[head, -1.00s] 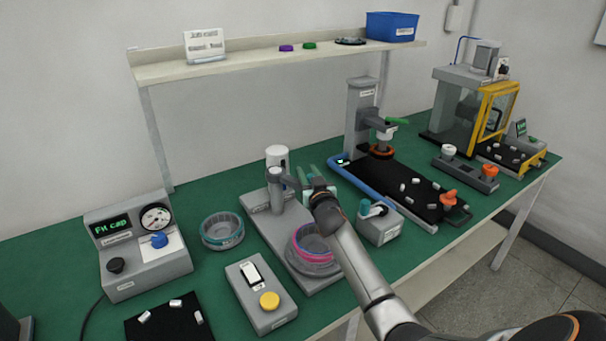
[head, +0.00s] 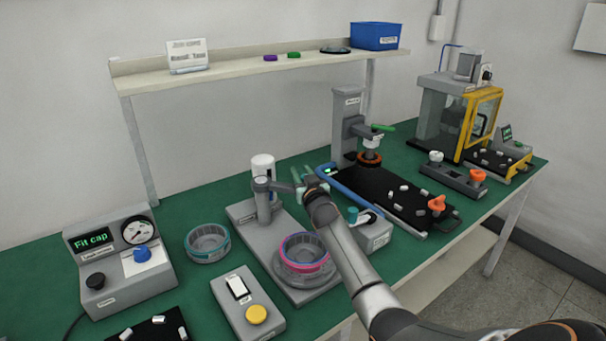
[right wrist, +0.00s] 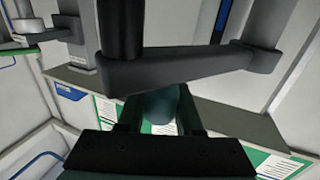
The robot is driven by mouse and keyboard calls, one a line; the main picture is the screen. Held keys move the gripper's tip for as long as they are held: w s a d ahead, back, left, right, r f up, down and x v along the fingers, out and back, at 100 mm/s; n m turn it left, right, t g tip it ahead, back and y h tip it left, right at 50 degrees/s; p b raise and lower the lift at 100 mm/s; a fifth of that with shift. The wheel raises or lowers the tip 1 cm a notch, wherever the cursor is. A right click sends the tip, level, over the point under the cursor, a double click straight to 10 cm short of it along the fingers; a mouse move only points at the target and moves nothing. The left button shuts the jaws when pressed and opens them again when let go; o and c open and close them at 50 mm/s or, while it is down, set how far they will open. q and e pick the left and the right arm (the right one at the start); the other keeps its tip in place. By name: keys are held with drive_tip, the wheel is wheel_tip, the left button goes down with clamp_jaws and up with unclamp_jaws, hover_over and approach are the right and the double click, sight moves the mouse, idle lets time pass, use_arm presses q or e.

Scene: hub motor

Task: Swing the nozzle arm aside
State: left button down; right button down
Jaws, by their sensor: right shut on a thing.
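The grey nozzle arm (head: 282,187) reaches right from a post with a white top (head: 263,165) on a grey base plate (head: 243,216). My right gripper (head: 303,177) is at the arm's outer end, behind the pink-and-teal ring part (head: 304,250). In the right wrist view the nozzle arm (right wrist: 190,68) crosses the picture, and a rounded teal-grey piece (right wrist: 160,105) sits between the fingers of my right gripper (right wrist: 158,118). The gripper is shut on this piece, which appears to be the nozzle arm's handle. My left gripper is not in view.
A teal ring (head: 208,243) lies left of the base plate. A switch box (head: 247,302) stands in front, and a "Fit cap" gauge box (head: 118,262) at left. A grey box with a teal knob (head: 372,234) stands close to my right arm. A shelf (head: 220,77) spans the back.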

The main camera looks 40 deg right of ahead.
drive_tip(key=shift+w+a+r, duration=0.2)
drive_tip(key=shift+a, duration=0.15)
drive_tip(key=shift+w+a+r, duration=0.15)
drive_tip(key=shift+a, duration=0.2)
drive_tip(key=c, duration=1)
unclamp_jaws()
drive_tip(key=shift+c, duration=0.2)
drive_tip(key=o, duration=0.3)
drive_tip(key=shift+w+a+f, duration=0.1)
drive_tip(key=shift+w+a, duration=0.05)
drive_tip(key=shift+a, duration=0.05)
drive_tip(key=shift+o, duration=0.8)
drive_tip(key=shift+d+f, duration=0.2)
drive_tip(key=shift+d, duration=0.05)
drive_tip(key=v, duration=1.2)
drive_tip(key=shift+s+p, duration=0.35)
drive_tip(key=shift+c, duration=0.2)
